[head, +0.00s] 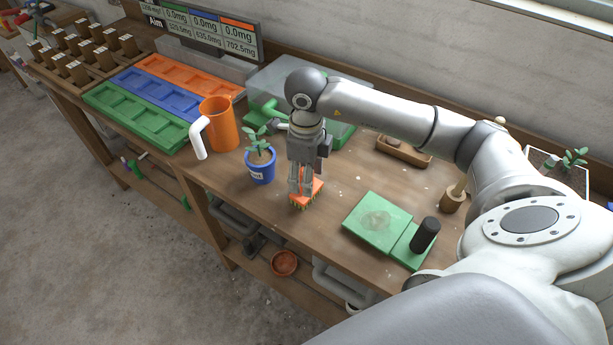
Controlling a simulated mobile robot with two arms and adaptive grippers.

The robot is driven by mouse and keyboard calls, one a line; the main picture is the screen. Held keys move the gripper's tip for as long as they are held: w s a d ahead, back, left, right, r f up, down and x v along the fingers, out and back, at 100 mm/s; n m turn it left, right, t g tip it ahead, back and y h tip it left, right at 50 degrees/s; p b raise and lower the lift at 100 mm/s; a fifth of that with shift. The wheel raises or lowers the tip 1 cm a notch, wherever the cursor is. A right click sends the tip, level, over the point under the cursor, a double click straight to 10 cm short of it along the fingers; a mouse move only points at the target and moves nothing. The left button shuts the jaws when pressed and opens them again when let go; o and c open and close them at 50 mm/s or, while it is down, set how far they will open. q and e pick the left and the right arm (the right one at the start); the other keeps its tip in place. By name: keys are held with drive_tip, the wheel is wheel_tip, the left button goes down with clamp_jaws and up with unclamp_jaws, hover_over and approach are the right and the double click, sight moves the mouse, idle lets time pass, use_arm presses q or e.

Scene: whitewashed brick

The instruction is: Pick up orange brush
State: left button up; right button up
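The orange brush (315,188) is near the front edge of the wooden bench, with greenish bristles showing along its lower side. My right gripper (301,188) points down at the brush, its fingers overlapping the brush's left part and hiding some of it. I cannot tell whether the fingers are closed on the brush or just around it, nor whether the brush is touching the bench. My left gripper is not in view.
A blue pot with a seedling (261,167) stands close left of the gripper. An orange pitcher (221,125) with a white handle is farther left. A green scale-like block (378,222) lies to the right. A translucent bin (290,85) is behind.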

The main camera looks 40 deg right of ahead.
drive_tip(key=c, duration=0.5)
clamp_jaws()
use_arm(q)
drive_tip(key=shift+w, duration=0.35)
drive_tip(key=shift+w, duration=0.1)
